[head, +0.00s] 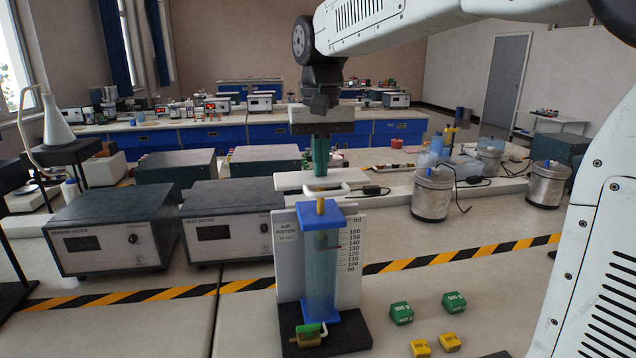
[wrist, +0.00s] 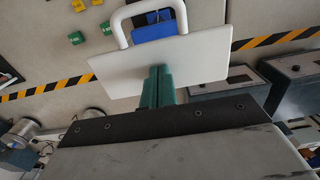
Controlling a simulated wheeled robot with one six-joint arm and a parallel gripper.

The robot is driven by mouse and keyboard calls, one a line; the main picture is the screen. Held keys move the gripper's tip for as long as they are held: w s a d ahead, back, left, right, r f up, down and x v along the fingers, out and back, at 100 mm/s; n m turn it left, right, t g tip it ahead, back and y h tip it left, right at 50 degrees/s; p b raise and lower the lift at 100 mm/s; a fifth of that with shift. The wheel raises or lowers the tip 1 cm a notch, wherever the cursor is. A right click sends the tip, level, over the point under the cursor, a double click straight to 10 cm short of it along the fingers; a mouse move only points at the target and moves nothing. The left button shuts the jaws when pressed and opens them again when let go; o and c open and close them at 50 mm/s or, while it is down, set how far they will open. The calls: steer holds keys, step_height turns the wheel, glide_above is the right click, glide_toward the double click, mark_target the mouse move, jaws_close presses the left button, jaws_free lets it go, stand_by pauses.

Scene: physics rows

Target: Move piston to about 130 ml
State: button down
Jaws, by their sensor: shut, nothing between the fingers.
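The air piston apparatus stands upright on a black base (head: 345,337), with a clear cylinder (head: 320,270), a blue cap (head: 328,214) and a brass rod. A white plate (head: 295,180) with a white loop handle tops the rod; it also shows in the wrist view (wrist: 215,62). A scale board (head: 348,280) marked 90 to 160 ml stands behind the cylinder. I cannot clearly read the piston's level. A green-handled brass valve (head: 309,334) is at the foot. My gripper (head: 320,172) has green fingers, shut and empty, pointing down right over the plate. I cannot tell whether they touch it.
Green weights (head: 401,313) and yellow weights (head: 420,347) lie right of the base. Two grey meters (head: 115,230) stand at the left. Metal cans (head: 432,193) stand at the right.

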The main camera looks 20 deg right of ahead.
steer(key=shift+f, duration=0.45)
steer(key=shift+r, duration=3.5)
steer(key=s+d+f, duration=0.1)
steer(key=s+f, duration=0.5)
steer(key=s, duration=0.3)
steer(key=s+d+f+n+t, duration=0.1)
steer(key=s+f, duration=0.5)
steer(key=s, duration=0.3)
steer(key=s+d+f+n, duration=0.1)
steer(key=s+f, duration=0.5)
steer(key=s, duration=0.3)
